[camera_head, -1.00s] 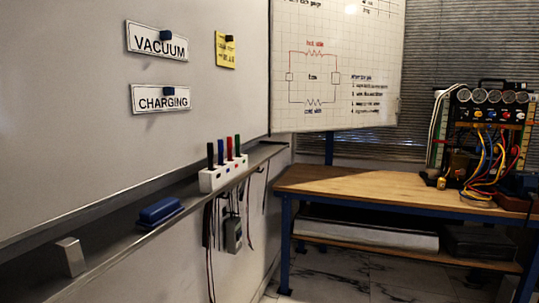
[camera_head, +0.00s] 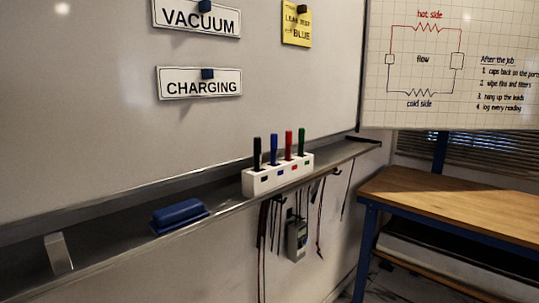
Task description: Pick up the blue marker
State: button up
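The blue marker (camera_head: 274,149) stands upright in a white holder (camera_head: 262,184) on the whiteboard's ledge. It is second from the left, between a black marker (camera_head: 257,153) and a red marker (camera_head: 288,144). A green marker (camera_head: 302,141) stands at the right end. The lower parts of the markers are hidden inside the holder. My gripper is not in view.
The grey ledge (camera_head: 110,250) carries a blue eraser (camera_head: 179,214) and a small light block (camera_head: 58,253). Cables and a handheld meter (camera_head: 296,240) hang below it. A wooden-topped bench (camera_head: 465,207) stands at the right.

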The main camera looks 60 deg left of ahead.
aim_at(274, 137)
jog(key=u, duration=0.75)
jog(key=i, duration=0.9)
jog(key=u, duration=0.9)
